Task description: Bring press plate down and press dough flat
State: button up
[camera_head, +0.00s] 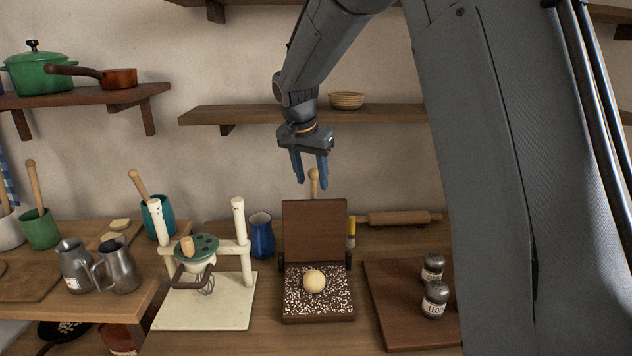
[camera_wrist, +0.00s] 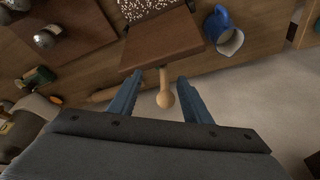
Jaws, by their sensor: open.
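The press plate (camera_head: 315,229) is a brown wooden board standing raised at the back of the press. Its pale wooden handle (camera_head: 314,181) sticks up behind its top edge. A round pale dough ball (camera_head: 314,281) sits on the speckled press base (camera_head: 319,316) in front of the plate. My gripper (camera_head: 310,184) has blue fingers pointing down, just above the handle in the head view. In the wrist view, my open gripper (camera_wrist: 160,96) has the handle (camera_wrist: 165,97) between its fingers, with gaps on both sides. The plate (camera_wrist: 162,42) lies beyond it.
A blue jug (camera_head: 262,236) and a cream stand with a whisk (camera_head: 206,264) are left of the press. A board (camera_head: 385,302) with two shakers stands right. A rolling pin (camera_head: 399,218) lies behind; a shelf (camera_head: 240,115) hangs above.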

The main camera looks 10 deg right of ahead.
aim_at(315, 184)
jog(key=w, duration=0.1)
jog(key=w+r, duration=0.1)
jog(key=m, duration=0.1)
jog(key=shift+w+d+r+t, duration=0.3)
jog(key=shift+w+d+r, duration=0.05)
jog(key=shift+w, duration=0.05)
jog(key=shift+w+d+f, duration=0.15)
jog(key=shift+w, duration=0.1)
jog(key=shift+p+x, duration=1.3)
jog(key=shift+x, duration=2.3)
jog(key=shift+c, duration=0.4)
grip_shut()
